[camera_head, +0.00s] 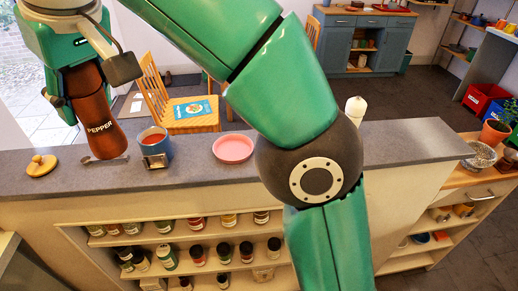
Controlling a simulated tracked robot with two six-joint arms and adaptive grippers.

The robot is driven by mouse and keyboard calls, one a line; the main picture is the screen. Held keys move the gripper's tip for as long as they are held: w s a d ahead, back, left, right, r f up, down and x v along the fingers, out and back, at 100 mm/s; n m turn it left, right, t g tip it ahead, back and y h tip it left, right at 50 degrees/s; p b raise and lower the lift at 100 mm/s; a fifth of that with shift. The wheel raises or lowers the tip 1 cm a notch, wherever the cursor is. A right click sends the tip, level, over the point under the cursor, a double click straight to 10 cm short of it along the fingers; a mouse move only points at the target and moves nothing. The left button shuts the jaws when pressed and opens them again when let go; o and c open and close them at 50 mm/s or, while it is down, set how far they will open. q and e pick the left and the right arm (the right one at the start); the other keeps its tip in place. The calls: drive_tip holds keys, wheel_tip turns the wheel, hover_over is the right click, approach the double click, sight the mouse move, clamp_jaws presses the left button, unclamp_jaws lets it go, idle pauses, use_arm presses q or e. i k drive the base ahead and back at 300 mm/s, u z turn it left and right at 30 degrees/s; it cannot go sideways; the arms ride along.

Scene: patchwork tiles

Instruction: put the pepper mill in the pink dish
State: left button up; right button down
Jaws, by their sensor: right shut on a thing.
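The pepper mill (98,124) is dark brown with the word PEPPER on it. It is upright at the left of the grey counter, its base at or just above the surface; I cannot tell which. My right gripper (86,84) is around its upper part and shut on it, hiding its top. The pink dish (233,148) is a shallow round dish on the counter, to the right of the mill, and looks empty. My right arm's elbow is just right of the dish. My left gripper is not in view.
A blue mug-like container (155,150) stands between the mill and the dish. A wooden lid-like disc with a knob (41,166) lies at the left. A white bottle (355,109) stands behind my arm. Jars (197,254) fill shelves below the counter (420,150).

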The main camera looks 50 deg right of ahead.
sight(234, 151)
drive_tip(key=z, duration=0.8)
drive_tip(key=i, duration=0.5)
drive_tip(key=z, duration=0.05)
drive_tip(key=k, duration=0.85)
drive_tip(key=z, duration=0.15)
drive_tip(key=i, duration=0.85)
drive_tip(key=u, duration=0.05)
